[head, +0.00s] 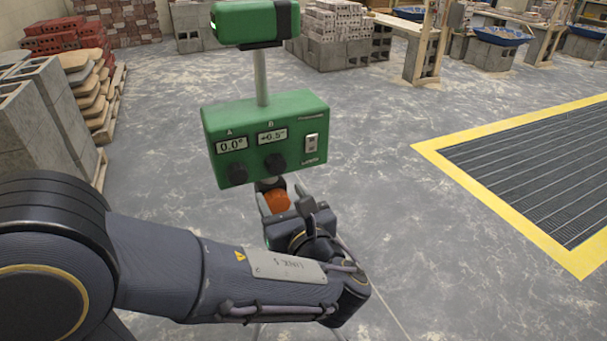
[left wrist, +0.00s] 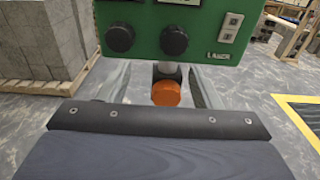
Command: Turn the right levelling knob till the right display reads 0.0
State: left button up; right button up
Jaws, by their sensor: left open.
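A green control box (head: 290,140) stands on a thin pole. Its left display, A (head: 232,145), reads 0.0°, and its right display, B (head: 272,136), reads +0.5°. A black left knob (head: 238,175) and a black right knob (head: 275,163) sit below them. Both show larger in the left wrist view, the left knob (left wrist: 120,38) and the right knob (left wrist: 174,40). My left gripper (head: 279,190) is open just below the right knob and not touching it, as far as I can see. An orange part (left wrist: 166,93) under the box shows between its fingers. My right gripper is out of view.
A green device (head: 245,22) tops the pole above the box. A switch (head: 311,147) is on the panel's right. Grey blocks (head: 40,120) and a pallet of stacked sacks stand at left. A yellow-edged floor grate (head: 520,240) lies at right. The floor between is clear.

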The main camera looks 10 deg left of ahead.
aim_at(278, 169)
pick_arm(q)
jog(key=shift+m+t, duration=0.5)
jog(key=x, duration=0.2)
jog(key=d+x, duration=0.1)
jog(key=x, duration=0.2)
jog(key=w+x, duration=0.1)
jog(key=x, duration=0.1)
jog(key=shift+d+r, duration=0.15)
jog(key=shift+r, duration=0.1)
jog(key=shift+c, duration=0.5)
jog(key=c, duration=0.9)
jog(key=shift+f+n+b, duration=0.25)
jog(key=shift+n+b, duration=0.65)
jog(key=shift+b, duration=0.4)
jog(key=n+b, duration=0.5)
jog(key=b, duration=0.1)
jog(key=n+b, duration=0.5)
jog(key=shift+f+b, duration=0.2)
jog(key=shift+b, duration=0.15)
jog(key=shift+r+n+y+b, duration=0.1)
jog(key=shift+n+y+b, duration=0.1)
jog(key=shift+n+b, duration=0.7)
jog(key=shift+r+n+y+b, duration=0.15)
jog(key=shift+n+y+b, duration=0.05)
jog(key=shift+n+b, duration=0.65)
